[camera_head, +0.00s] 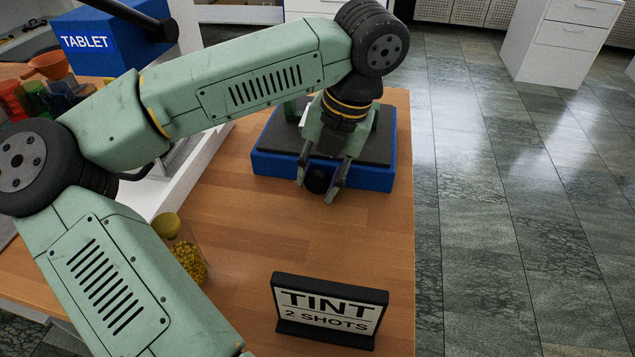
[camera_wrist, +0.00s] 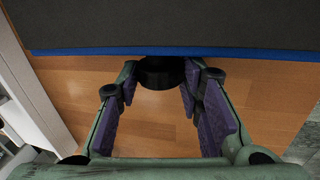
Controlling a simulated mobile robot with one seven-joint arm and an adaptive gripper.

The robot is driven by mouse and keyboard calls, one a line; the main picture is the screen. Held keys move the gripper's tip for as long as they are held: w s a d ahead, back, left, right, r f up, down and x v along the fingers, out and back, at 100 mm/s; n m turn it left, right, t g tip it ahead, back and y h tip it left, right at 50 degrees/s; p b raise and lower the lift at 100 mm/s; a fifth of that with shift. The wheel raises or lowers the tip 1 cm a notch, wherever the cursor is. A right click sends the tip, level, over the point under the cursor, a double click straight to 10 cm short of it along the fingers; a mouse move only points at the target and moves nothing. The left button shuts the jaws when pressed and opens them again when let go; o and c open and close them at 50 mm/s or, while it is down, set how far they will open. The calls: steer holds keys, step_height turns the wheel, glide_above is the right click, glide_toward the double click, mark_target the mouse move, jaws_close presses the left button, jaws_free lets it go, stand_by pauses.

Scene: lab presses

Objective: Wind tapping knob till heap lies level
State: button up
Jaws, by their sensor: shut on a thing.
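The black tapping knob (camera_head: 318,181) sticks out of the front of a low blue base (camera_head: 270,165) with a dark grey top. It also shows in the wrist view (camera_wrist: 161,74), below the base's blue edge. My gripper (camera_head: 317,190) reaches down over the base from behind, with one finger on each side of the knob, shut on it. In the wrist view its purple-padded fingers (camera_wrist: 157,90) flank the knob. I cannot make out a heap; my wrist and arm cover part of the base's top.
A black-framed sign (camera_head: 328,312) reading "TINT 2 SHOTS" stands near the front. A jar of yellow pellets (camera_head: 188,262) stands partly behind my arm. A blue "TABLET" box (camera_head: 105,42) stands at the back left. Bare wooden table (camera_head: 330,235) lies between base and sign.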

steer(key=shift+d+f+y+b, duration=0.1)
steer(key=shift+y+b, duration=0.2)
steer(key=shift+y, duration=0.2)
steer(key=o, duration=1.1)
steer(key=shift+o, duration=0.2)
steer(key=v, duration=0.7)
steer(key=shift+r, duration=0.35)
